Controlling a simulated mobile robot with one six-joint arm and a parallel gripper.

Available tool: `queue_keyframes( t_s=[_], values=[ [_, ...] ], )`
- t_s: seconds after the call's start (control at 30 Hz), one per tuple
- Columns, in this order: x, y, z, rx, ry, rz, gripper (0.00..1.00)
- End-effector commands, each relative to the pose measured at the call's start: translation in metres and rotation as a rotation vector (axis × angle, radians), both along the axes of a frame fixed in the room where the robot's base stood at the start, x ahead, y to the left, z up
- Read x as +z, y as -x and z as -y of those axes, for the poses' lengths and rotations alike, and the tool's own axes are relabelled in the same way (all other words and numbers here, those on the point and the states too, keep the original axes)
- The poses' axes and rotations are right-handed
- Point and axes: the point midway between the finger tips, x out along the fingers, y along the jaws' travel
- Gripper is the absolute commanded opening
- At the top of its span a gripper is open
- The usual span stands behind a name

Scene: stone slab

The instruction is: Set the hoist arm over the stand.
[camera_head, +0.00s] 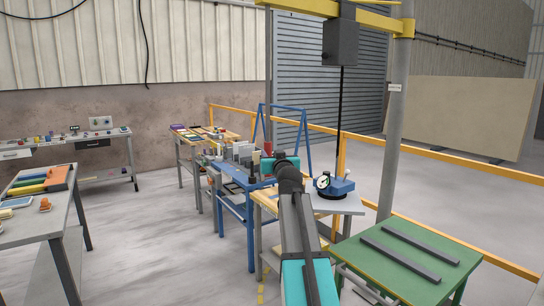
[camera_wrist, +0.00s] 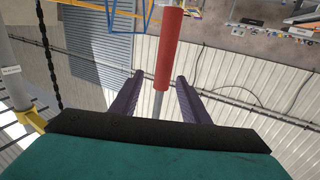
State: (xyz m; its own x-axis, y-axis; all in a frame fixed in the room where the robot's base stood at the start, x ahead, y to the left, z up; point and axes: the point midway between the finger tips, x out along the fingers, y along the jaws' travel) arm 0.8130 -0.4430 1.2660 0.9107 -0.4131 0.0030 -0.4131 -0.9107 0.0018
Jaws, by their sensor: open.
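The hoist arm is a yellow beam (camera_head: 385,22) at the top of a grey column (camera_head: 396,120). A dark grey box (camera_head: 340,42) hangs under it, with a black line down to a blue lifter with a dial (camera_head: 342,187). The lifter is at a pale-topped table, left of the green stand (camera_head: 380,265), which has two dark bars on top. My gripper (camera_wrist: 160,77) is open. A red handle on a grey rod (camera_wrist: 169,45) shows between and beyond its fingers in the wrist view; whether they touch is unclear. My arm partly hides the gripper in the head view.
A blue table (camera_head: 236,178) with upright items stands left of the lifter. A blue A-frame (camera_head: 285,108) and yellow rails (camera_head: 360,137) are behind. Benches with small items (camera_head: 35,205) stand at the left. The floor between is clear.

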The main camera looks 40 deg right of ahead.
Motion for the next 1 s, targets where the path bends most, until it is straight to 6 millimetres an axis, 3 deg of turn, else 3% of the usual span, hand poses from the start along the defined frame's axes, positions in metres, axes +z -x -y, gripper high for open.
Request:
queue_keyframes(
  t_s=[0.23, 0.47, 0.57, 0.77, 1.0],
  values=[
    [0.0, 0.0, 0.0, 0.0, 0.0, 0.0, 0.42],
    [-0.016, -0.006, -0.011, 0.016, -0.013, -0.025, 0.03],
    [-0.04, -0.012, -0.025, 0.037, -0.032, -0.064, 0.0],
    [-0.125, -0.028, -0.077, 0.109, -0.099, -0.206, 0.0],
    [-0.257, -0.028, -0.166, 0.209, -0.194, -0.445, 0.0]
  ],
)
